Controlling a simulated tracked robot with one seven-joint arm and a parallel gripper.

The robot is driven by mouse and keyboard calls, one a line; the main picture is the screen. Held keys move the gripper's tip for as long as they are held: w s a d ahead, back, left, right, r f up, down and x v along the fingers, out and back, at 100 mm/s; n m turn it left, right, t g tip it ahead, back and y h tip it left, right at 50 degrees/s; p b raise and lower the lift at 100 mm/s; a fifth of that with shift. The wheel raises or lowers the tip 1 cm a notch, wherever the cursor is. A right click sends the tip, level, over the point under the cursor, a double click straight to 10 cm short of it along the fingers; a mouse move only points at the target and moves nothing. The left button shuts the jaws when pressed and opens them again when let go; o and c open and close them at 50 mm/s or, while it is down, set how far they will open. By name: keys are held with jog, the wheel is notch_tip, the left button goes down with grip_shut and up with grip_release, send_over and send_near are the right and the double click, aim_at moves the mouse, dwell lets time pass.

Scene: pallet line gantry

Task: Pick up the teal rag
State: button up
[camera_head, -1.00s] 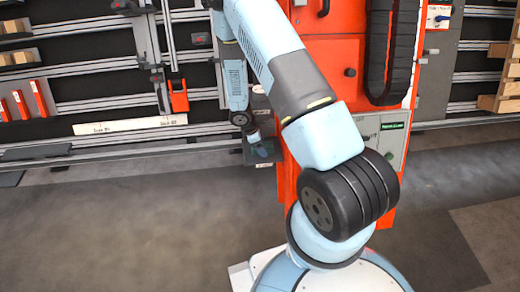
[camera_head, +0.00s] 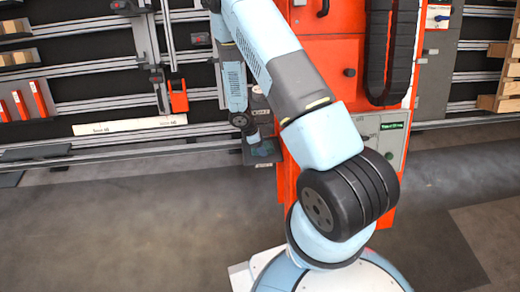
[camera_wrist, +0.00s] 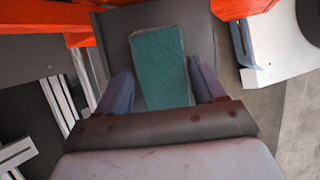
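The teal rag (camera_wrist: 160,68) is a flat, roughly rectangular teal piece in the wrist view, lying on a small dark grey tray (camera_wrist: 118,30). My gripper (camera_wrist: 158,78) is open, with one blue-grey finger on each side of the rag. A gap shows between the left finger and the rag; the right finger is very close to its edge, and I cannot tell whether it touches. In the head view my gripper (camera_head: 255,140) is small and low over the same tray, in front of the orange machine. The rag is hard to make out there.
The orange machine (camera_head: 325,60) stands right behind and beside the tray, and orange parts also frame the top of the wrist view. A rack with metal rails (camera_head: 100,100) runs along the back left. The grey floor (camera_head: 130,225) in front is clear.

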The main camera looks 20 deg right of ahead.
aim_at(265, 145)
jog(key=c, duration=0.6)
jog(key=shift+r, duration=0.1)
jog(key=shift+r, duration=0.3)
notch_tip(265, 145, up, 3)
jog(key=shift+r, duration=0.1)
jog(key=w+a, duration=0.1)
jog(key=a, duration=0.5)
jog(key=w+a, duration=0.1)
jog(key=a, duration=0.5)
jog(key=w+a, duration=0.1)
jog(key=a, duration=0.4)
jog(key=shift+w+a, duration=0.25)
jog(key=shift+a, duration=0.15)
